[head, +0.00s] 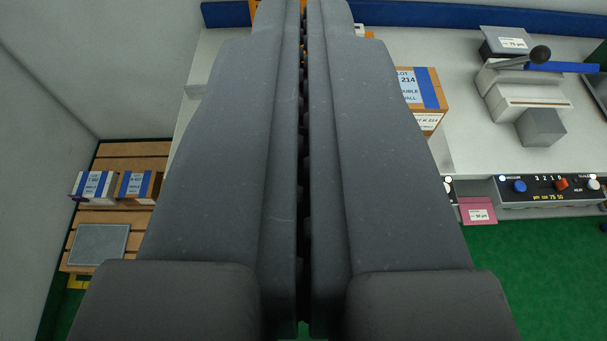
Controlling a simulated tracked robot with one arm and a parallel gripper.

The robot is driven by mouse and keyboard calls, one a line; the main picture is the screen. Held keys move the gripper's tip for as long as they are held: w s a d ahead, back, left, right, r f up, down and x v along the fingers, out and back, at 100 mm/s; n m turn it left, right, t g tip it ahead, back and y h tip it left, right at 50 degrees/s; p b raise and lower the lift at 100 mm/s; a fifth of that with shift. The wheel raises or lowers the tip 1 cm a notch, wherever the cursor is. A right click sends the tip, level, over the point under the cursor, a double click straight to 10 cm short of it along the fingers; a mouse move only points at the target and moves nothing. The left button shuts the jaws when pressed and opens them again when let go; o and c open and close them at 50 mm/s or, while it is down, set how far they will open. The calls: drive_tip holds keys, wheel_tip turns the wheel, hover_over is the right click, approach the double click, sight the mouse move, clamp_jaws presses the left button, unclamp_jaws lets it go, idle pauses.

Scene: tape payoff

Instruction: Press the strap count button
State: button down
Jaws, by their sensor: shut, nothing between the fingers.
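A dark control panel (538,207) is fixed along the front edge of the pale bench at the right. It carries a blue knob or button (519,186), an orange-red button (561,184) and a white one (593,184), with small digits and yellow lettering between them. The labels are too small to tell which is the strap count button. My gripper (304,8) fills the middle of the view, pointing away over the bench. Its two grey fingers are shut with only a thin seam between them. It is left of the panel, apart from it, and hides the middle of the bench.
The pale bench (470,135) bears a labelled carton (428,90) beside my right finger and a device with a black-knobbed lever (525,85). A pink card (478,211) hangs at the front edge. A wooden pallet (135,150) with small boxes stands left. Green floor lies below.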

drive_tip(key=shift+a, duration=0.3)
drive_tip(key=w+a+f+n+g+h, duration=0.1)
drive_tip(key=w+f+g, duration=0.1)
drive_tip(key=w+f, duration=0.8)
drive_tip(key=w+a+f+n+g+h, duration=0.1)
drive_tip(key=w+f+n+g, duration=0.1)
drive_tip(key=w+f, duration=0.8)
drive_tip(key=w+f+n+g, duration=0.1)
drive_tip(key=f, duration=1.3)
drive_tip(key=w+d+f+n+g, duration=0.1)
drive_tip(key=w+f, duration=0.1)
drive_tip(key=f, duration=1.2)
drive_tip(key=shift+w+d+n+g+h+b, duration=0.15)
drive_tip(key=shift+w+n+g+h+b, duration=0.15)
drive_tip(key=shift+h, duration=0.1)
drive_tip(key=shift+f, duration=0.15)
drive_tip(key=shift+s+f+b, duration=0.1)
drive_tip(key=shift+f+b, duration=1.2)
drive_tip(key=shift+f, duration=3.05)
